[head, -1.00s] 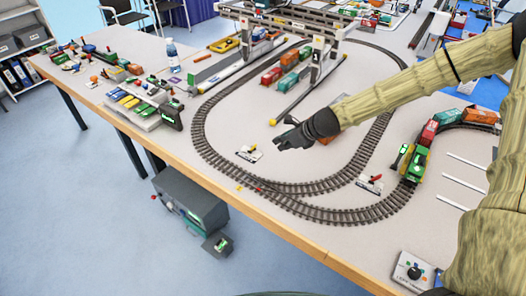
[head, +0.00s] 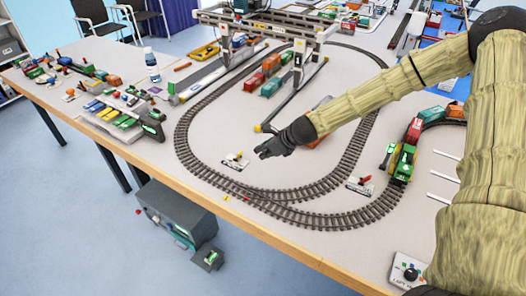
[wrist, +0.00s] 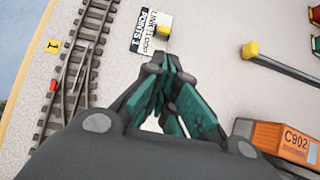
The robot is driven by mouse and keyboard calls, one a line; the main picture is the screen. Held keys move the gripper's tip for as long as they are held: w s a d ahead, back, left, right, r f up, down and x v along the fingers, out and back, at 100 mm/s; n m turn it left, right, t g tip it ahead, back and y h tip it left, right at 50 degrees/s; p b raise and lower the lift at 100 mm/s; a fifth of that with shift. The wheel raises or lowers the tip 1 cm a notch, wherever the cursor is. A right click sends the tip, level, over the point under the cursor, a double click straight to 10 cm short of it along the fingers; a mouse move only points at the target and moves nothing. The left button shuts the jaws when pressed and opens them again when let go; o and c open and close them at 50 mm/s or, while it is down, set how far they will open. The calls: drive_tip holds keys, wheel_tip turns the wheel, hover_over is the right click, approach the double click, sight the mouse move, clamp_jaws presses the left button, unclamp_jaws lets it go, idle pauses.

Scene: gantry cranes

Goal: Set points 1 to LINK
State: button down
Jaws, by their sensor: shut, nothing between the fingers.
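The points 1 lever (head: 237,157) stands on a small white plate on the table, inside the oval track near its front left curve. In the wrist view its yellow end (wrist: 162,31) shows beside a label (wrist: 148,36) reading POINTS 1 and LINK LOOP. Which word the lever is set to I cannot tell. My gripper (head: 262,153) is shut and empty, just right of the lever in the head view. In the wrist view my fingertips (wrist: 168,66) are close to the label, apart from the lever.
A second lever with a red handle (head: 364,181) stands to the right. An orange wagon marked C902 (wrist: 285,140) sits beside my gripper. A gantry crane (head: 300,62) stands behind it. The track (head: 262,193) curves in front, and a green locomotive (head: 402,163) is at the right.

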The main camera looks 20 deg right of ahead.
sight(239, 155)
drive_tip(key=shift+p+x, duration=0.5)
drive_tip(key=shift+x, duration=3.5)
drive_tip(key=shift+s+r+p, duration=0.1)
drive_tip(key=shift+r+p, duration=0.05)
drive_tip(key=shift+p, duration=0.15)
drive_tip(key=shift+r, duration=0.15)
drive_tip(key=shift+a+p, duration=0.15)
drive_tip(key=shift+p, duration=0.35)
drive_tip(key=shift+g+h+p, duration=0.3)
drive_tip(key=shift+p, duration=0.05)
